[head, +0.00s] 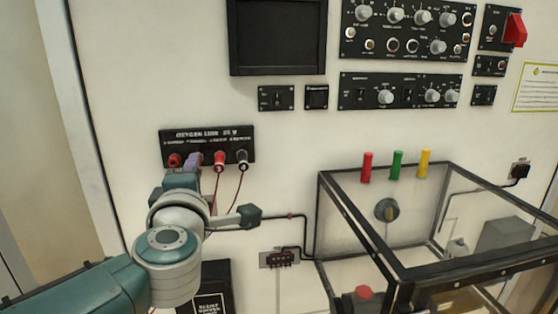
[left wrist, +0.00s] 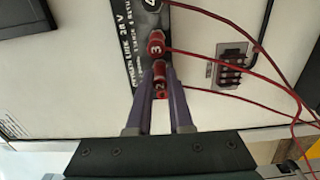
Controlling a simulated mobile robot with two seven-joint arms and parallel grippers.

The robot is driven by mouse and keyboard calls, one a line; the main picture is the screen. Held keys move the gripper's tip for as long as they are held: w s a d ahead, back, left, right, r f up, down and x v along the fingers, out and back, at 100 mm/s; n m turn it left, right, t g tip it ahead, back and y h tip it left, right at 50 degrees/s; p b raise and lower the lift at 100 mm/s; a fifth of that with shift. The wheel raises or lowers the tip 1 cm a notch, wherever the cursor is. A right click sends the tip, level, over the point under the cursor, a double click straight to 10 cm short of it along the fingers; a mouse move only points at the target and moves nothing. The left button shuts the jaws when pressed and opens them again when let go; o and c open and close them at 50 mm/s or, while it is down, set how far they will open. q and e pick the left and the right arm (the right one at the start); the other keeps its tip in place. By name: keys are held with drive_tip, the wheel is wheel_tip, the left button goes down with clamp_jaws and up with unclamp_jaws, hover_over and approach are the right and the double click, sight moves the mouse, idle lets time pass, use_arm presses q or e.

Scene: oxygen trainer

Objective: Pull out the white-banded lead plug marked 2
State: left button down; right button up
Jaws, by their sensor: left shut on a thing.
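The black oxygen link panel (head: 243,133) is on the white wall in the head view, with a row of lead plugs along its lower edge. The red plug marked 2 (left wrist: 160,87) is between the purple fingers of my left gripper (left wrist: 160,92) in the left wrist view. My left gripper (head: 192,164) is shut on it at the panel and hides it in the head view. The red plug marked 3 (left wrist: 155,44) is just beyond, and also shows in the head view (head: 219,160). Whether plug 2 is fully seated cannot be told. My right gripper is not in view.
A red plug (head: 174,160) and a dark plug (head: 242,158) are close on either side. Thin red leads (left wrist: 225,98) hang near the fingers. A terminal block (head: 280,258) is lower on the wall. A black-framed clear box (head: 345,206) stands to the right.

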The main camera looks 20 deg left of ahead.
use_arm(q)
drive_tip(key=shift+p+v, duration=1.15)
drive_tip(key=shift+v, duration=1.35)
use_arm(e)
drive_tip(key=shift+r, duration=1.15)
